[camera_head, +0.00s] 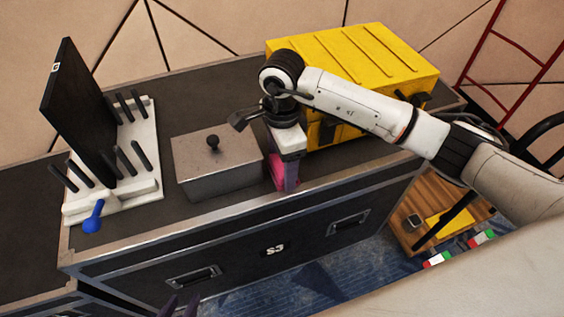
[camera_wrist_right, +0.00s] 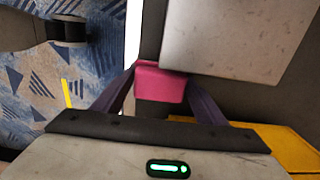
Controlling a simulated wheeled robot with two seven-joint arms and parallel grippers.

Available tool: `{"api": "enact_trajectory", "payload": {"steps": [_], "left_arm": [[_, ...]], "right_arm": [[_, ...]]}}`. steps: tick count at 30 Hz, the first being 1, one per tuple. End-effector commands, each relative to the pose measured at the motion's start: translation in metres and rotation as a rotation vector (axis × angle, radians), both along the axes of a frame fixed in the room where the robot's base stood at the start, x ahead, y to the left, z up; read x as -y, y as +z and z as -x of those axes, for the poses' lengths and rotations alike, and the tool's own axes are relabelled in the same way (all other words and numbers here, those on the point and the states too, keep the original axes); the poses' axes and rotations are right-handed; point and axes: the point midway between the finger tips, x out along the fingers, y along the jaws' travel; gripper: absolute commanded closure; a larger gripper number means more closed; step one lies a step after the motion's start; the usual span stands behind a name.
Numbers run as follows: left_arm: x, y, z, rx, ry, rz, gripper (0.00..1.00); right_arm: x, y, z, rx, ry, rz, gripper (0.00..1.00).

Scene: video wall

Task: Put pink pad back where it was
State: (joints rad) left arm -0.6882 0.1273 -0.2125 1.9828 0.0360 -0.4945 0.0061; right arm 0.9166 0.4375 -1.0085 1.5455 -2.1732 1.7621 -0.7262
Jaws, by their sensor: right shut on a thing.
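The pink pad (camera_head: 276,171) is between the purple fingers of my right gripper (camera_head: 284,184), right of the grey box near the front edge of the black case. In the right wrist view, the pad (camera_wrist_right: 160,82) sits between both fingers of the right gripper (camera_wrist_right: 160,85), which is shut on it. The fingers hide part of the pad in the head view. I cannot tell whether the pad touches the case top.
A grey lidded box (camera_head: 216,165) with a black knob stands just left of the right gripper. A yellow case (camera_head: 360,60) is behind it. A white rack (camera_head: 140,165) with black pegs and a dark panel (camera_head: 75,105) is at left, near a blue object (camera_head: 93,218).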

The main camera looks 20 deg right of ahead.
Motion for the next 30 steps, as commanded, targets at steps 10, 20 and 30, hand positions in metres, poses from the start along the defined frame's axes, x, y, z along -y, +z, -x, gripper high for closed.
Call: {"api": "enact_trajectory", "payload": {"steps": [10,20,30], "left_arm": [[0.0,-0.003,0.0,-0.003,-0.001,-0.001,0.69],[0.0,0.002,-0.002,0.004,0.0,0.001,0.69],[0.0,0.001,-0.003,0.006,0.001,0.001,0.69]], "right_arm": [[0.0,-0.003,0.0,0.0,0.0,0.0,0.16],[0.0,0.01,-0.001,0.002,0.0,0.0,0.16],[0.0,0.081,-0.001,0.005,0.001,0.0,0.16]]}}
